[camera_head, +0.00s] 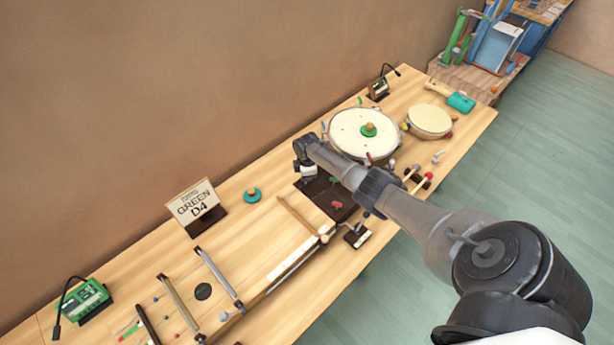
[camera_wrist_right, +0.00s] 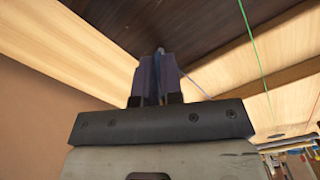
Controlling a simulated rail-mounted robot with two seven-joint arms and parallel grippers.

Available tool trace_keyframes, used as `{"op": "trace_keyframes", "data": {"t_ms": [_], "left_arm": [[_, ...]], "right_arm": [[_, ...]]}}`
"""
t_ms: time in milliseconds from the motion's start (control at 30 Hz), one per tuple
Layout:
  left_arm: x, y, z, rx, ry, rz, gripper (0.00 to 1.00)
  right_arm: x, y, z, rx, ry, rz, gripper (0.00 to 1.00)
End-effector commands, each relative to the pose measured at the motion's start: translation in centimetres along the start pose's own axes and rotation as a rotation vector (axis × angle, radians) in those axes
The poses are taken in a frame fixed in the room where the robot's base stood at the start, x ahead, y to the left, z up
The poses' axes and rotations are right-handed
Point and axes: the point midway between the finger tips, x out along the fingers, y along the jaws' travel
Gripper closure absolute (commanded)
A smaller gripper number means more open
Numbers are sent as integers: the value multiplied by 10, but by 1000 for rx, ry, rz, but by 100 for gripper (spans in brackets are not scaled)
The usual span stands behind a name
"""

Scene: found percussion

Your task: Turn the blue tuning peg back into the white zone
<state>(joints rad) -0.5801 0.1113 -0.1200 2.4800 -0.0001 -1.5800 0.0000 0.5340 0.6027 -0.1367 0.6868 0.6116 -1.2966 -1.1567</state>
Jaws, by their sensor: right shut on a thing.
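My right gripper (camera_head: 307,173) is at the far edge of a dark peg block (camera_head: 318,187) in the head view. In the right wrist view its two fingers (camera_wrist_right: 158,78) are shut on a thin blue piece, the blue tuning peg (camera_wrist_right: 158,54), which shows only as a sliver between them. The peg is hidden behind my gripper and arm in the head view. A green peg (camera_head: 334,180) and a red peg (camera_head: 337,204) show on the dark block. I cannot make out the white zone in either view. My left gripper is not in view.
A large drum (camera_head: 364,136) stands just beyond my right arm. A green string (camera_wrist_right: 254,45) runs near the gripper. A green tuner box (camera_head: 83,303) is at lower left.

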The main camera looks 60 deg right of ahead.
Motion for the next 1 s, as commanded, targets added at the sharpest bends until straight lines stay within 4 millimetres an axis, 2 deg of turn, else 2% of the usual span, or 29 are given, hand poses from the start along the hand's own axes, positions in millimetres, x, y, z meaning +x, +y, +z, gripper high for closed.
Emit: {"op": "trace_keyframes", "data": {"t_ms": [700, 733, 1000], "left_arm": [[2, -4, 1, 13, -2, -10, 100], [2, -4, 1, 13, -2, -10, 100], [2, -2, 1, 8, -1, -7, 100]], "right_arm": [[1, 0, 0, -66, -1, 0, 100], [1, 0, 0, -66, -1, 0, 92], [1, 0, 0, -65, 0, 0, 68]]}}
